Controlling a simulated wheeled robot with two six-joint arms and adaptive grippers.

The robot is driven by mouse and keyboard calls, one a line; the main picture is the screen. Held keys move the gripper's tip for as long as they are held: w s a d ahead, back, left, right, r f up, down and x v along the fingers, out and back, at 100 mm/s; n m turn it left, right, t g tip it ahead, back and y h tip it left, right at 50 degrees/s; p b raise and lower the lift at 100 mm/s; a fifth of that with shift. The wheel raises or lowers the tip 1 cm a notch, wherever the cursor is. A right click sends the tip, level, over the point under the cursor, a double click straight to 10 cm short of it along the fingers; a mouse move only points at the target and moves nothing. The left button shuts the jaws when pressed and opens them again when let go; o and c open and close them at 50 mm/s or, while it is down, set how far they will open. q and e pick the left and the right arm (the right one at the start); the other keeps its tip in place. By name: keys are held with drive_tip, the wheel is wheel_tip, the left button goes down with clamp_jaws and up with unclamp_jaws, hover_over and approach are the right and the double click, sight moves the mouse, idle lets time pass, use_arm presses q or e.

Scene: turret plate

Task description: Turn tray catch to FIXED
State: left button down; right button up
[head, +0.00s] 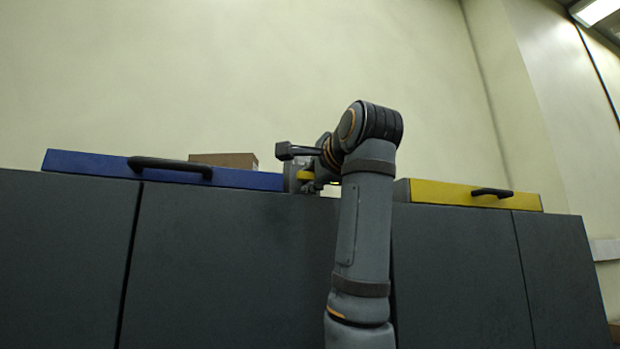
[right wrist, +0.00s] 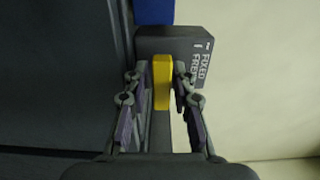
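The tray catch is a yellow lever (right wrist: 162,82) in front of a dark grey block (right wrist: 165,42) printed FIXED and FREE. In the right wrist view the lever stands upright in the picture, to the left of the lettering. My right gripper (right wrist: 161,84) is open, with one finger on each side of the lever. Small gaps seem to show between fingers and lever. In the head view my right gripper (head: 318,176) is at the yellow lever (head: 305,175), partly hidden by my wrist. The left gripper is not in view.
A blue tray (head: 235,178) with a black handle lies on the grey cabinets (head: 230,250) left of the catch. A brown box (head: 225,160) stands behind it. A yellow tray (head: 440,192) with a black handle is at the right. The wall is behind.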

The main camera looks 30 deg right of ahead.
drive_tip(key=shift+o, duration=0.8)
drive_tip(key=shift+s, duration=0.15)
drive_tip(key=shift+r, duration=0.1)
